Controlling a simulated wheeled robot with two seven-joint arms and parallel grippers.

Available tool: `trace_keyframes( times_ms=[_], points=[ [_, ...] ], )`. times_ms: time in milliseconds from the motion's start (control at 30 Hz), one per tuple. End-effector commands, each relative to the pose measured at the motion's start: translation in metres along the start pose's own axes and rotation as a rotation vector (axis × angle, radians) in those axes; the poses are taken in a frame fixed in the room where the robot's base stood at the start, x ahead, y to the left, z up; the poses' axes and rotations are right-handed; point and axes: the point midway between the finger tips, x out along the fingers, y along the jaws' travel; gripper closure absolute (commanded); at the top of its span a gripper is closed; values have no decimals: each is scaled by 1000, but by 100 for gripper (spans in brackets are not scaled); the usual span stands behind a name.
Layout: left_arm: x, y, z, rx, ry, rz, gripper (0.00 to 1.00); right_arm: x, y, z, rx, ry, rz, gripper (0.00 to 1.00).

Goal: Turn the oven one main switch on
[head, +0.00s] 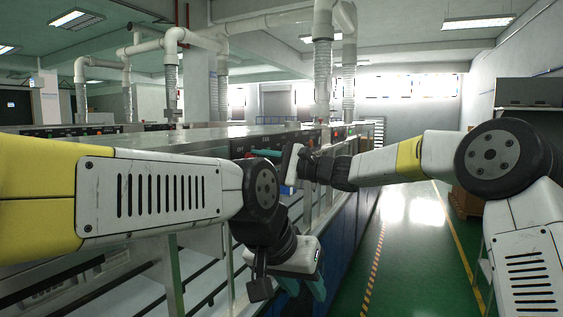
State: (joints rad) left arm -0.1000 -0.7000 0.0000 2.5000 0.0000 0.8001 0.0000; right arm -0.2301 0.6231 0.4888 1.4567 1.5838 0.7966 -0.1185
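The oven line's long control panel (238,148) runs along the top front of the grey metal housing, with dark plates and small red and white marks. Which part is the oven one main switch is too small to tell. My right gripper (270,162) reaches in from the right at panel height, its teal finger close in front of a dark plate. Contact cannot be told, and its other finger is not clear. My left gripper (305,286) hangs low in front of the oven, below the panel, with its teal fingers pointing down, apart and with nothing seen between them.
White exhaust pipes (322,70) rise from the oven tops. A green floor aisle (410,245) with yellow lines lies free to the right. Cardboard boxes (466,200) stand beyond it. My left forearm hides part of the oven front.

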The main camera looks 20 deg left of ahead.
Motion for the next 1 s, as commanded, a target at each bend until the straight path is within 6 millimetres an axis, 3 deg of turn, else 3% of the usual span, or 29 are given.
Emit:
trace_keyframes(
  times_ms=[500,1000],
  points=[
    [0,0,0,0,0,0,64,0,0,0,327,19,-17,100],
    [0,0,0,0,0,0,64,0,0,0,385,22,-20,100]
  ],
)
